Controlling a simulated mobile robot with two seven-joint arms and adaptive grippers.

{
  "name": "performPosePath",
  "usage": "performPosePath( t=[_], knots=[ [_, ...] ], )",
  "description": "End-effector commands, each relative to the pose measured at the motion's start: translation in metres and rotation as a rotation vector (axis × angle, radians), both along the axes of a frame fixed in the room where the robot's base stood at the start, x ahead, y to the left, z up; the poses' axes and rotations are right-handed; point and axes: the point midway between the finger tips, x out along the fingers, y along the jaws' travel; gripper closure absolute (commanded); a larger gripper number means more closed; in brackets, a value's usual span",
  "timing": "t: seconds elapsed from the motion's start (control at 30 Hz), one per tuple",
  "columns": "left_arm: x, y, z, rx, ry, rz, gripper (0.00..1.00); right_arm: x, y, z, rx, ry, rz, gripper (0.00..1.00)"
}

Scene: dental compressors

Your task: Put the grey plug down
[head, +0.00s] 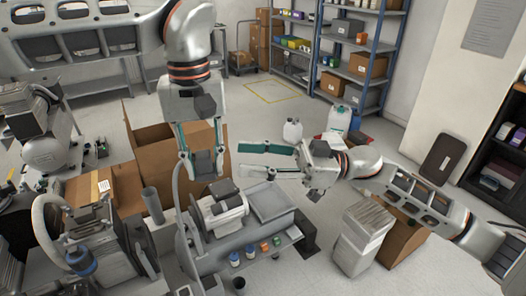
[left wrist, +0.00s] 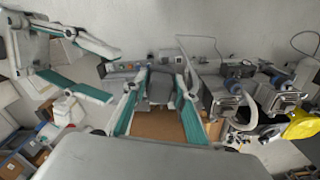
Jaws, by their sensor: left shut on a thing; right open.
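My left gripper (head: 202,168) hangs pointing down in the upper middle of the head view. Its teal fingers are shut on the grey plug (head: 204,162), a dark grey block held in the air beside the open cardboard box. My right gripper (head: 262,160) comes in from the right. Its two teal fingers are spread wide with nothing between them. It also shows in the left wrist view (left wrist: 72,92).
A grey machine with a motor (head: 222,208) and a flat grey tray (head: 270,203) stands below both grippers. The open cardboard box (head: 150,150) is at left. White jugs (head: 293,131) stand behind the right gripper.

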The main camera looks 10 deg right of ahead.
Motion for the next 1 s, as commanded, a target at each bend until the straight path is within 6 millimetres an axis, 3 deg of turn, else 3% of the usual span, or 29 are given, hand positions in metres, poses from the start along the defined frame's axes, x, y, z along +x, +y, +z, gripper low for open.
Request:
performPosePath(
  t=[0.3, 0.47, 1.0],
  knots=[
    [0.0, 0.0, 0.0, 0.0, 0.0, 0.0, 1.0, -0.007, -0.018, 0.017, -0.158, 0.071, 0.11, 0.58],
    [0.0, 0.0, 0.0, 0.0, 0.0, 0.0, 1.0, -0.009, -0.013, 0.018, -0.171, 0.083, 0.12, 0.58],
    [0.0, 0.0, 0.0, 0.0, 0.0, 0.0, 1.0, -0.007, 0.074, 0.019, -0.169, 0.078, 0.119, 0.58]
  ],
)
